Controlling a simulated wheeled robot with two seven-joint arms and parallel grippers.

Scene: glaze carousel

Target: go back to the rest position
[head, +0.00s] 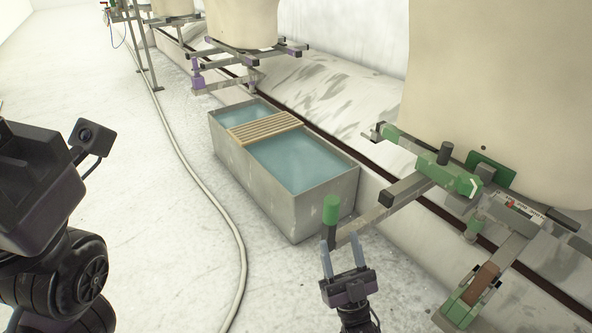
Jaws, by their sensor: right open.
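My right gripper (342,254) is at the bottom centre, with its two pale grey fingers apart and nothing between them. Its fingertips are just below a green upright handle (331,211) at the end of a grey metal arm (375,207) of the carousel frame. I cannot tell whether the fingers touch that arm or handle. My left arm (40,185) fills the left edge, with a small camera on it. The left gripper's fingers do not show.
A grey tank (300,222) of blue liquid with a slatted wooden board (264,128) stands mid-picture. A large cream vessel (500,100) sits above the green-clamped frame at right. A pale hose (213,200) crosses the floor. Floor between hose and left arm is clear.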

